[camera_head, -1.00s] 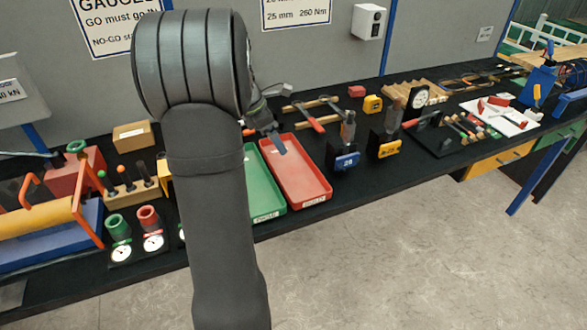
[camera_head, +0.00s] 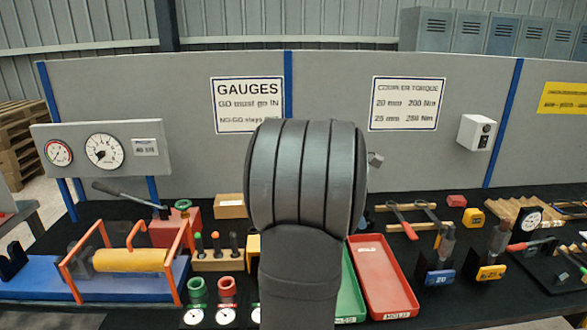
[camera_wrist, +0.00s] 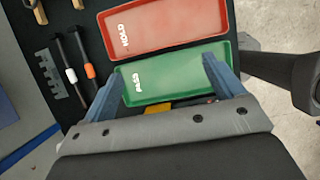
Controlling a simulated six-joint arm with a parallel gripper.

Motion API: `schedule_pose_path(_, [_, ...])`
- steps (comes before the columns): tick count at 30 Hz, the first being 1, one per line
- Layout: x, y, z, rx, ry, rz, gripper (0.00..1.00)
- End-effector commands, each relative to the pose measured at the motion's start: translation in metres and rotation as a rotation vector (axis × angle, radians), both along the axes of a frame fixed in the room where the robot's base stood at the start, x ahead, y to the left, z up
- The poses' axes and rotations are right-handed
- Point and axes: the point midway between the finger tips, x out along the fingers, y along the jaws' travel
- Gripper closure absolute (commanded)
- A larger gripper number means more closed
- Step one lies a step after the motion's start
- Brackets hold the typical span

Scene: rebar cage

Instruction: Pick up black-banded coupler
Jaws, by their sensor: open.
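I cannot make out a black-banded coupler in either view. My gripper (camera_wrist: 160,68) is open, with its two blue-grey fingers spread apart and nothing between them. In the wrist view it is above the green tray (camera_wrist: 172,73), which looks empty, with the red tray (camera_wrist: 168,28) beyond it. In the head view my own arm hides the gripper and part of the bench, including some of the green tray (camera_head: 349,300). Small yellow and red items (camera_wrist: 160,107) show partly behind the gripper body in the wrist view.
Green and red ring gauges (camera_head: 227,289) stand by dials at the bench front. A wooden block (camera_head: 217,258) holds several handled tools. The red tray (camera_head: 383,278) is right of my arm, with blue (camera_head: 440,278) and yellow (camera_head: 490,272) stands further right. A grey panel backs the bench.

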Motion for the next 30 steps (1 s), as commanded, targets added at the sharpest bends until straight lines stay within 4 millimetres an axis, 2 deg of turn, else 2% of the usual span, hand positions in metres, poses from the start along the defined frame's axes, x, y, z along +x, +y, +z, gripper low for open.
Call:
schedule_pose_path(1, [0.0,0.0,0.0,0.0,0.0,0.0,0.24])
schedule_pose_path(4, [0.0,0.0,0.0,0.0,0.0,0.0,0.43])
schedule_pose_path(5, [0.0,0.0,0.0,0.0,0.0,0.0,0.46])
schedule_pose_path(11, [0.0,0.0,0.0,0.0,0.0,0.0,0.46])
schedule_pose_path(14, [-0.002,0.009,-0.001,0.02,-0.003,0.002,0.46])
schedule_pose_path(17, [-0.012,0.047,-0.007,0.101,-0.009,0.008,0.46])
schedule_pose_path(21, [-0.036,0.115,-0.016,0.261,-0.011,0.01,0.46])
schedule_pose_path(24, [-0.051,0.151,-0.02,0.348,-0.004,0.007,0.46])
schedule_pose_path(27, [-0.059,0.168,-0.025,0.394,0.0,0.002,0.46])
schedule_pose_path(30, [-0.061,0.171,-0.037,0.403,0.003,0.0,0.46])
